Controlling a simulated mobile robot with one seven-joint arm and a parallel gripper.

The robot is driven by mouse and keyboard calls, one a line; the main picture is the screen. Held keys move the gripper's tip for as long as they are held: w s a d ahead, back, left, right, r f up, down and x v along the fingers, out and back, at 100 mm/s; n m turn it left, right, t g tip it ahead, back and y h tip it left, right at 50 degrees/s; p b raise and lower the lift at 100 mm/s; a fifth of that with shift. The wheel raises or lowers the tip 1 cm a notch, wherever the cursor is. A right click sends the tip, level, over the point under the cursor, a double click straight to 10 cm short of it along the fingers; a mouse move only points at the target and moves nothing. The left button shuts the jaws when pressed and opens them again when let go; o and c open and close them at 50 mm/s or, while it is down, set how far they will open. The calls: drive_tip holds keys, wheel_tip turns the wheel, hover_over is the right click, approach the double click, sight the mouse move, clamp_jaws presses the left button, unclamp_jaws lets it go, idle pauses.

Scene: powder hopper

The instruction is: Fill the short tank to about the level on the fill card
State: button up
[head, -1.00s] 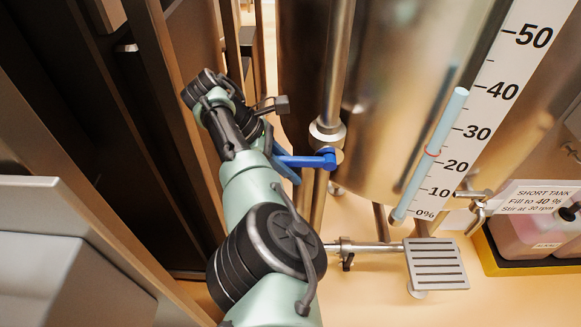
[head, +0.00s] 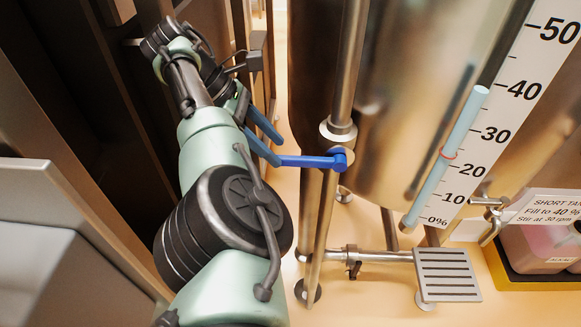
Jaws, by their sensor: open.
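A blue valve handle (head: 312,161) sticks out to the left from a vertical steel pipe, roughly level. My gripper (head: 281,154) has blue fingers, open, at the handle's free left end. The lower fingertip overlaps that end; I cannot tell whether they touch. The steel tank (head: 400,100) stands behind the pipe. The fill card (head: 548,207) reads SHORT TANK, Fill to 40 %, Stir at 30 rpm, partly cut off.
A slotted steel pedal or plate (head: 447,275) sits low in front of the tank on a horizontal pipe. Pink-filled containers (head: 530,245) stand in a black and yellow tray (head: 530,283) at right. Dark upright frames crowd my arm on the left.

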drive_tip(key=shift+b+v, duration=0.3)
drive_tip(key=shift+v, duration=1.65)
